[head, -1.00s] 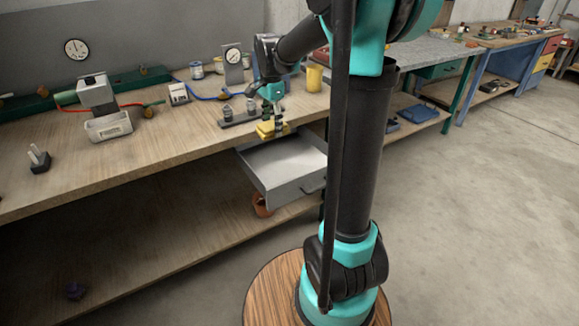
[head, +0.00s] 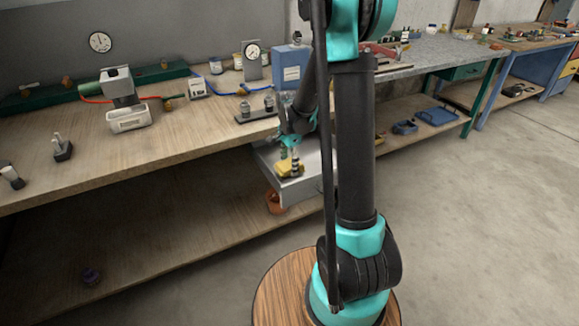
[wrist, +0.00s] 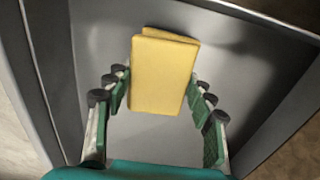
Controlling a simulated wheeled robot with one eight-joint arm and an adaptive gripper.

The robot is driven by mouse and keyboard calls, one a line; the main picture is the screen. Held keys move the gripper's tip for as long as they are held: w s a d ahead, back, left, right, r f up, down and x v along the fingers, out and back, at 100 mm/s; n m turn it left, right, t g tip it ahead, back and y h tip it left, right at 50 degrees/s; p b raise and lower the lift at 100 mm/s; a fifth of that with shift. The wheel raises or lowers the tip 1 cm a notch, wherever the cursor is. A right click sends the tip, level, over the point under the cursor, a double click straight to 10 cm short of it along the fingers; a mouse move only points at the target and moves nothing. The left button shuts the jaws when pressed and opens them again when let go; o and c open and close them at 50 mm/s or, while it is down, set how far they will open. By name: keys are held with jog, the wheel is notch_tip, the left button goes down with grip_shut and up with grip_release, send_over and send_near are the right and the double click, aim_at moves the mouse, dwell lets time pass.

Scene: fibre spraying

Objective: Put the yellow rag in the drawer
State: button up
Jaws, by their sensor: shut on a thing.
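The yellow rag (head: 289,169) is a folded rectangular pad. My gripper (head: 290,156) is shut on it, with a finger on each side in the wrist view, where the rag (wrist: 163,75) shows between the green finger pads. The grey drawer (head: 297,192) is pulled out below the workbench top. The rag is over the drawer, within its walls in the wrist view, with the drawer floor (wrist: 150,148) around it. I cannot tell whether the rag touches the floor. My arm hides the right part of the drawer in the head view.
The wooden workbench (head: 180,145) carries a white device with a tray (head: 128,118), a dial gauge (head: 252,55) and a blue container (head: 290,68). An orange pot (head: 273,201) stands on the shelf below the drawer.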

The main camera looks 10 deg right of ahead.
aim_at(290, 163)
jog(key=shift+f, duration=0.5)
jog(key=o, duration=1.1)
jog(key=shift+f, duration=0.1)
jog(key=shift+o, duration=0.2)
notch_tip(290, 163, up, 12)
jog(key=f, duration=0.1)
jog(key=s+d+f+n+t, duration=0.2)
jog(key=s+n, duration=0.5)
jog(key=s, duration=0.4)
jog(key=s+d+f+n+t, duration=0.2)
jog(key=s+f+n, duration=0.2)
jog(key=s+n, duration=0.3)
jog(key=s, duration=0.4)
jog(key=shift+d, duration=0.2)
